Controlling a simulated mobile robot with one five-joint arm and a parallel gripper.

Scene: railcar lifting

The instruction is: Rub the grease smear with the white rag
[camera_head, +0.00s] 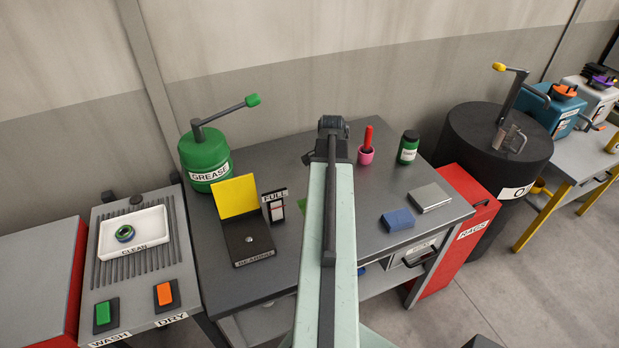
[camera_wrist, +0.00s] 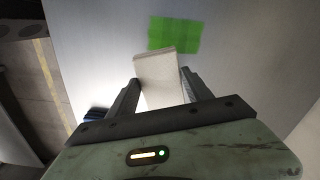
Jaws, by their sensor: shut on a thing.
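The white rag (camera_wrist: 162,78) is held between the two fingers of my gripper (camera_wrist: 158,84) in the wrist view. The grease smear is a bright green patch (camera_wrist: 175,33) on the grey tabletop, just beyond the rag's far end. The rag's far edge overlaps the smear's near edge in the picture; I cannot tell whether it touches the surface. In the head view, only a small green bit of the smear (camera_head: 301,205) shows left of my arm, which hides the rest, my gripper and the rag.
A green grease drum (camera_head: 205,160) stands at back left.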

